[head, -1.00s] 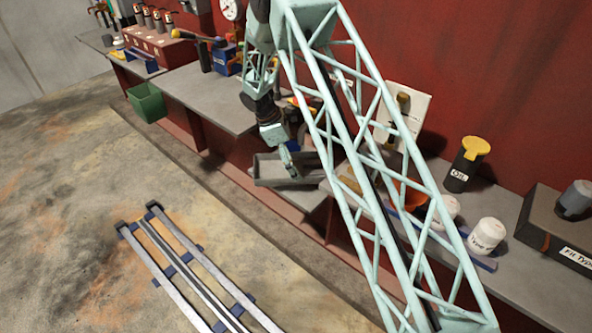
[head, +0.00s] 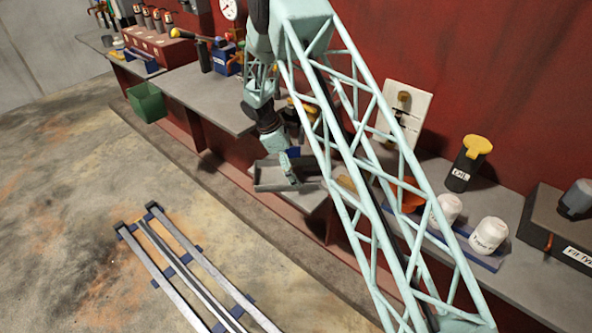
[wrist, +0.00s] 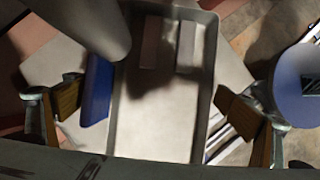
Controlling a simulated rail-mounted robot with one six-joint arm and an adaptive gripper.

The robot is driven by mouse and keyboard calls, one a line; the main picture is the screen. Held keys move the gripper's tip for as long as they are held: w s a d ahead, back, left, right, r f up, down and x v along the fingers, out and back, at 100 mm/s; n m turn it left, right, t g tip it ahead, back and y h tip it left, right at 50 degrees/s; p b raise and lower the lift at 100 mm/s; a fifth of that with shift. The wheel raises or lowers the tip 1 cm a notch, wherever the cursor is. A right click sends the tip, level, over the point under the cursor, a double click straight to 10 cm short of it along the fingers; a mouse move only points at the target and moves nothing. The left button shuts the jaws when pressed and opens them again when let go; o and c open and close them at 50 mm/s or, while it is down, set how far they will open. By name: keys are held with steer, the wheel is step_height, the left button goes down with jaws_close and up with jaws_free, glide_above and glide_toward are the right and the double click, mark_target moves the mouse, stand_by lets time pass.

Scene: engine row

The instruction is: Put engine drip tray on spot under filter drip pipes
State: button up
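The grey, shallow, open-topped drip tray (head: 268,186) is at the front edge of the bench, near the middle of the head view. It fills the middle of the wrist view (wrist: 160,125), with two pale blocky shapes at its far end. My gripper (head: 290,170) is over the tray. In the wrist view my gripper (wrist: 150,103) has its yellow-padded fingers wide apart, one to each side of the tray, with visible gaps to its walls. I cannot make out the filter drip pipes or the spot under them for certain.
A blue piece (wrist: 97,88) shows between the tray and the left finger. A grey cylinder (wrist: 90,25) is close at upper left, and a round blue-faced part (wrist: 305,85) is by the right finger. White canisters (head: 488,236) and an oil can (head: 467,164) stand farther right.

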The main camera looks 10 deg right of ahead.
steer(key=shift+r, duration=0.1)
steer(key=p+v, duration=0.3)
steer(key=v, duration=0.9)
stand_by(0.4)
steer(key=shift+d+r, duration=0.1)
steer(key=shift+c, duration=0.7)
steer(key=c, duration=2.6)
steer(key=shift+w+r, duration=0.1)
